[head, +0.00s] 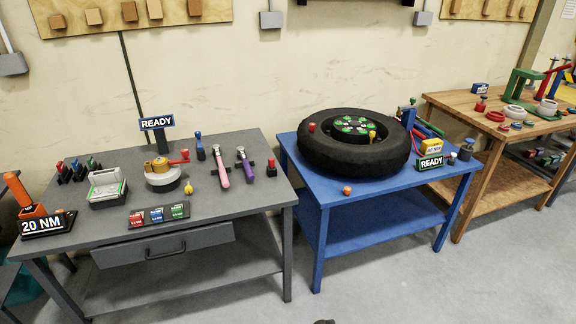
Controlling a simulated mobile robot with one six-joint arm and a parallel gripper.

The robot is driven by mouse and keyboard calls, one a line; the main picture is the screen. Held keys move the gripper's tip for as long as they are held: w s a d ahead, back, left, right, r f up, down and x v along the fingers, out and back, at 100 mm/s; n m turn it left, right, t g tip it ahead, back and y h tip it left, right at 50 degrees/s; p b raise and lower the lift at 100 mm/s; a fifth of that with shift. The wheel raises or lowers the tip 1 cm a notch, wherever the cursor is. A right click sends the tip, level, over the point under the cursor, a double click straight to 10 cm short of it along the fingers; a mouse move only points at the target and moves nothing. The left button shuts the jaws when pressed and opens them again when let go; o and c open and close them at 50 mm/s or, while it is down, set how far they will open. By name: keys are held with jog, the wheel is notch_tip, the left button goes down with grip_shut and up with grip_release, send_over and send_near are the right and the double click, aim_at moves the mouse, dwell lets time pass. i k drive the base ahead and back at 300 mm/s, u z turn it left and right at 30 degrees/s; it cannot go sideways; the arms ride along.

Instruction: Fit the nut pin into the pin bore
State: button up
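I cannot make out for sure which part is the nut pin or where the pin bore is. A round grey fixture (163,180) with a brass top and a red-ended lever stands on the grey bench. A small yellow piece (187,189) lies at its right. On the blue table, a black tyre (335,158) lies flat, with green-marked parts in its hub (353,126). A small orange-red knob (347,190) sits on the table in front of the tyre. My gripper is not recognisable; only a small dark shape shows at the bottom edge.
The grey bench (100,221) also holds a pink-handled tool (222,175), a purple-handled tool (247,170), a tray of coloured blocks (158,216) and an orange-handled "20 NM" stand (41,222). A wooden bench (450,101) stands at right. The floor in front is clear.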

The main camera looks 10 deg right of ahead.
aim_at(167, 172)
jog(key=u, duration=0.15)
jog(key=i, duration=0.95)
jog(key=z, duration=0.05)
